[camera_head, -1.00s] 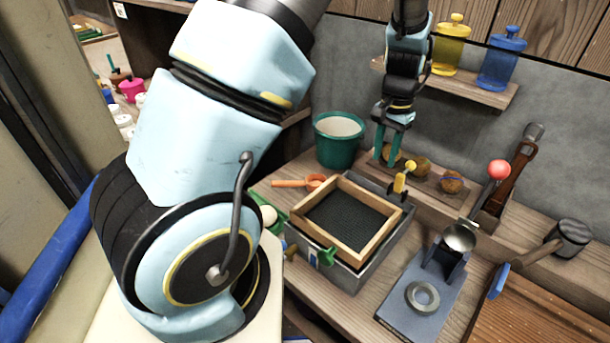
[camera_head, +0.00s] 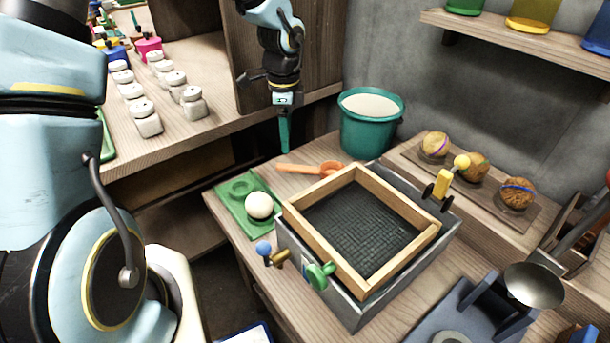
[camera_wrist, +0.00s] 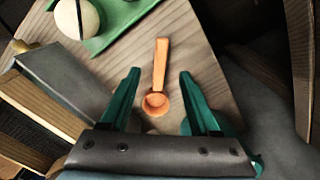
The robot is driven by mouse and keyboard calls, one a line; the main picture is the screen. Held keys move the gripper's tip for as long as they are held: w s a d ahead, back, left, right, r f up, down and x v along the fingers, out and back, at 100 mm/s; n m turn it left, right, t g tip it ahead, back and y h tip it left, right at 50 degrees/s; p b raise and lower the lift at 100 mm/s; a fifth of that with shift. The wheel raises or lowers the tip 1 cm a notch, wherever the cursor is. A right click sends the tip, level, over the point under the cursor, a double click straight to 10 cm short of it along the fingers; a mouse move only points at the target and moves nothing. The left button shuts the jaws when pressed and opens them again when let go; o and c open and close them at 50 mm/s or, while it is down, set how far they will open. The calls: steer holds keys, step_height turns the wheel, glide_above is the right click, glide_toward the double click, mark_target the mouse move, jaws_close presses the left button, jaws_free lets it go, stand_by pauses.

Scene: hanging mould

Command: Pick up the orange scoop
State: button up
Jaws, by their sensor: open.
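The orange scoop (camera_head: 310,169) lies on the wooden bench in the head view, with its handle to the left and its bowl to the right, beside the teal bucket. In the wrist view the scoop (camera_wrist: 158,83) lies between my two teal fingers, bowl nearest the gripper and handle pointing away. My gripper (camera_wrist: 158,92) is open and empty, with a finger on each side of the scoop and apart from it. In the head view my gripper (camera_head: 284,135) hangs pointing down, above and behind the scoop's handle.
A teal bucket (camera_head: 372,137) of pale material stands right of the scoop. A wooden-framed mould (camera_head: 430,228) on a grey box stands in front. A green tray (camera_head: 235,211) with a white ball (camera_head: 259,205) lies at front left. White jars (camera_head: 147,120) stand on the left counter.

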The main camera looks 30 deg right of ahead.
mark_target(289, 166)
step_height(289, 166, down, 5)
steer(key=shift+w+a+f, duration=0.1)
steer(key=shift+f, duration=0.05)
steer(key=shift+d+f+p, duration=0.15)
steer(key=shift+f+p, duration=0.15)
steer(key=shift+f, duration=1.05)
steer(key=shift+d+f+p, duration=0.1)
steer(key=shift+f+p, duration=0.2)
steer(key=shift+f, duration=1.05)
steer(key=shift+c, duration=0.2)
jaws_close()
